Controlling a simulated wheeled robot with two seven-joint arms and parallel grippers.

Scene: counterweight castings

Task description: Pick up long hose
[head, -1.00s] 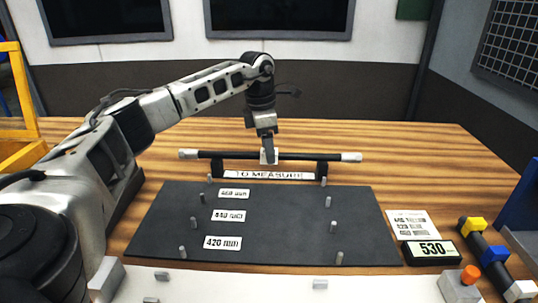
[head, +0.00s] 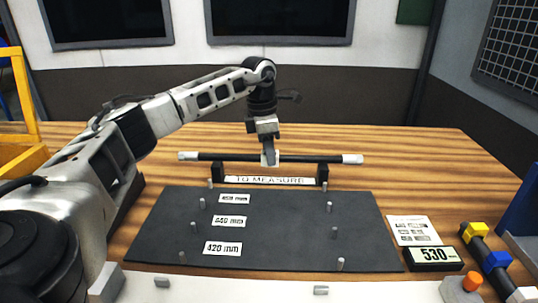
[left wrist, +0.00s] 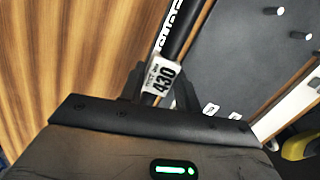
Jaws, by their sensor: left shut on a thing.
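The long hose (head: 225,157) is a thin black tube with white ends, lying level across the picture behind the dark board. My left gripper (head: 269,158) comes down from above and is shut on the hose near its middle. In the left wrist view the hose (left wrist: 178,30) runs between the fingers (left wrist: 158,93), with a white tag reading 430 on it. The hose is right over the two black posts of the holder marked TO MEASURE (head: 322,174). I cannot tell whether it touches them. My right gripper is not in view.
The dark board (head: 290,225) has several grey pegs and white length labels, one reading 420 mm. A display (head: 433,254) reads 530. A white card (head: 412,228) lies beside it. A dark bar with coloured blocks (head: 483,250) is at right. The wooden table is clear behind the hose.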

